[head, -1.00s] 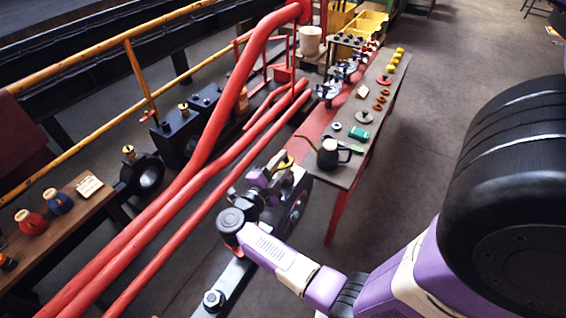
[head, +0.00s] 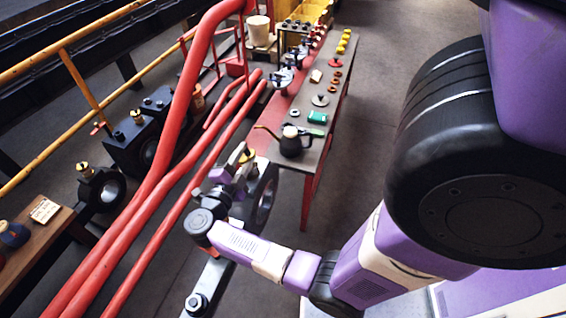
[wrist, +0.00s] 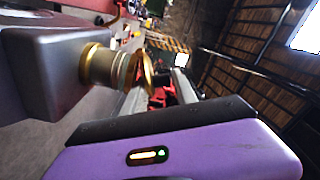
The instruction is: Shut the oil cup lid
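The brass oil cup (wrist: 100,65) projects from a grey metal block (wrist: 45,70) in the wrist view. A thin brass disc at its end, which looks like the lid (wrist: 149,73), stands apart from the cup's rim at an angle, so the lid looks open. In the head view a bit of brass on the cup (head: 249,156) shows just beyond my gripper (head: 238,163). My gripper is close beside the cup. Its purple body fills the bottom of the wrist view, but its fingertips are not clear there. Contact with the lid cannot be told.
Red pipes (head: 175,130) run along the left of my arm. A wooden table (head: 25,245) stands at left. Floor is clear right of the bench.

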